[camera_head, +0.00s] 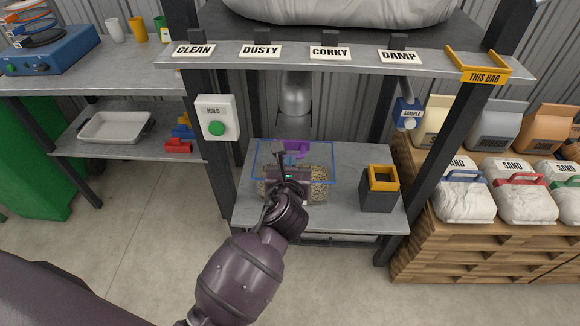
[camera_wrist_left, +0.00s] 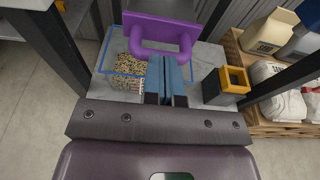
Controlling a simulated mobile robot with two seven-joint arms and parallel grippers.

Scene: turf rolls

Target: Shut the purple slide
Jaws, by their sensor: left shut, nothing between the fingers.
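The purple slide (camera_wrist_left: 165,28) is a flat plate with a U-shaped handle, seen large in the wrist view. My left gripper (camera_head: 279,150) is in front of the slide, above a clear bin. In the wrist view its fingers (camera_wrist_left: 168,62) are together, with their tips at the handle's bar and nothing between them. I cannot tell whether they touch the bar. My right gripper is not in view.
The blue-rimmed clear bin (camera_head: 258,160) holds grain and stands on the lower shelf (camera_head: 350,155). A dark box with a yellow rim (camera_head: 380,190) stands to its right. Dark posts flank the shelf. A green HOLD button (camera_head: 217,128) is on the left post.

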